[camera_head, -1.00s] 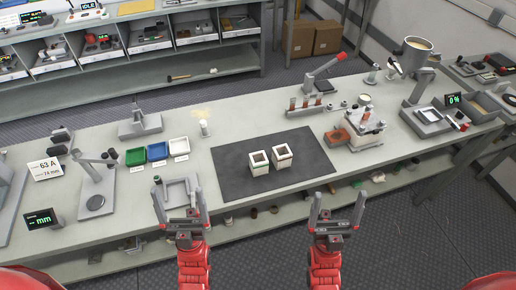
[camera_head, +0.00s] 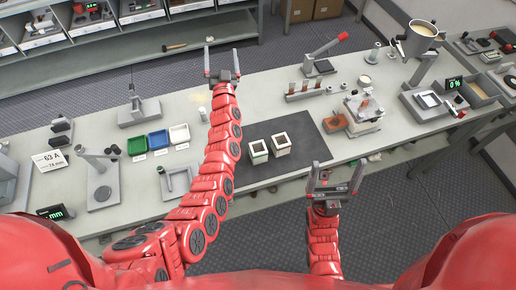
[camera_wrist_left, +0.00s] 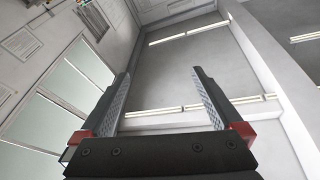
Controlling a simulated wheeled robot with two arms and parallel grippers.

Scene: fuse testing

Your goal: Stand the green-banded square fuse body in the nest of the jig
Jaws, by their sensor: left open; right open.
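Two white square fuse bodies with dark open tops stand side by side on the dark mat (camera_head: 285,170). The left body (camera_head: 258,153) seems to carry a green band; the right body (camera_head: 281,145) looks reddish-brown. A grey square frame (camera_head: 178,182), possibly the jig's nest, lies left of the mat, partly hidden by my left arm. My left gripper (camera_head: 222,58) is open and empty, raised beyond the table's back edge in the picture. The left wrist view shows its open jaws (camera_wrist_left: 155,75) against ceiling and windows. My right gripper (camera_head: 337,170) is open and empty near the table's front edge.
Green (camera_head: 137,145), blue (camera_head: 158,143) and white (camera_head: 179,134) bins stand left of my left arm. A cream and orange-brown device (camera_head: 363,110) stands right of the mat, near a red-handled lever press (camera_head: 322,58). The mat's front part is clear.

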